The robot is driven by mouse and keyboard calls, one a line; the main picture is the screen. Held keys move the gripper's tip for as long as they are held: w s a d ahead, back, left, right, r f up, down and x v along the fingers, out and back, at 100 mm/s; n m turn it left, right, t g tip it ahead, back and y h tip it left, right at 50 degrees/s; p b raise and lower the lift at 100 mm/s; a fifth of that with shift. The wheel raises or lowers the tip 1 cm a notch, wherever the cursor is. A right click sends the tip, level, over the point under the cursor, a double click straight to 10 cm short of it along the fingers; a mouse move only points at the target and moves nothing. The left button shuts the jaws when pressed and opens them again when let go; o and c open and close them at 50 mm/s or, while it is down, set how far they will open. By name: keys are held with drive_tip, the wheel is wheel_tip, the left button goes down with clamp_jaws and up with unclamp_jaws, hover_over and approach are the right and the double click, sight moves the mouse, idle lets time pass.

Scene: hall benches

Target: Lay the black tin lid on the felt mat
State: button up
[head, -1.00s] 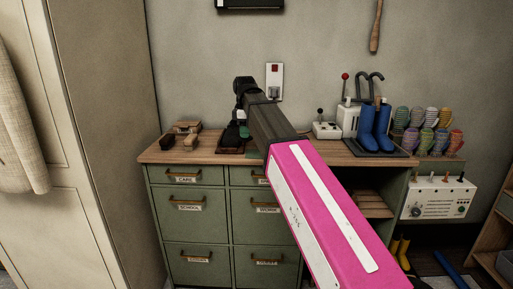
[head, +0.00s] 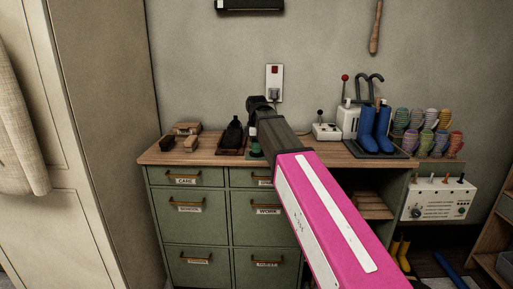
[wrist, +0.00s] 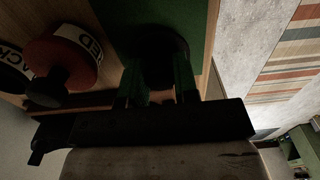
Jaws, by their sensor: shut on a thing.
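The black tin lid (wrist: 160,58) is a dark round shape between the fingers of my gripper (wrist: 157,88) in the wrist view. My gripper is shut on it. The green felt mat (wrist: 140,16) lies directly beyond the lid in that view, so the lid is over the mat; whether they touch cannot be told. In the head view the mat (head: 256,154) shows as a small green patch on the cabinet top. My arm hides most of it, and the lid cannot be made out there.
A red-orange round tin (wrist: 68,62) with a label band stands left of the mat in the wrist view, beside a black one (wrist: 10,75). Brushes (head: 190,142) lie at the cabinet's left. A white lever box (head: 326,131) and blue boots (head: 376,130) stand right.

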drive_tip(key=shift+f, duration=0.15)
drive_tip(key=o, duration=0.9)
wheel_tip(320, 180, up, 12)
idle(0.3)
